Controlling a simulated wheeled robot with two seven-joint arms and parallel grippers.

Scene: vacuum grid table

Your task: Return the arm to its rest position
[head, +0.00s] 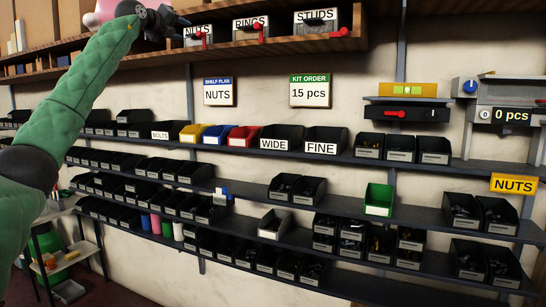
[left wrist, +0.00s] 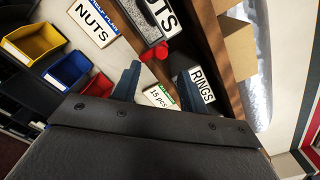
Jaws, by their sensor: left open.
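My left arm, in a green padded sleeve (head: 85,85), reaches up from the left edge of the head view. My left gripper (head: 176,22) is at the upper shelf, just left of the NUTS dispenser (head: 198,37). In the left wrist view its two dark fingers (left wrist: 158,82) stand apart with nothing held between them. The NUTS dispenser's red knob (left wrist: 161,50) and the RINGS dispenser (left wrist: 201,85) show beyond the fingers. I cannot tell whether the gripper touches the NUTS dispenser. My right gripper is in neither view.
The wooden upper shelf (head: 262,48) also carries the STUDS dispenser (head: 317,22). Below are shelves with black bins, plus yellow (head: 191,133), blue (head: 215,134), red (head: 244,136) and green (head: 378,199) ones. A counter (head: 512,115) at right reads 0 pcs. A small side table (head: 62,262) stands lower left.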

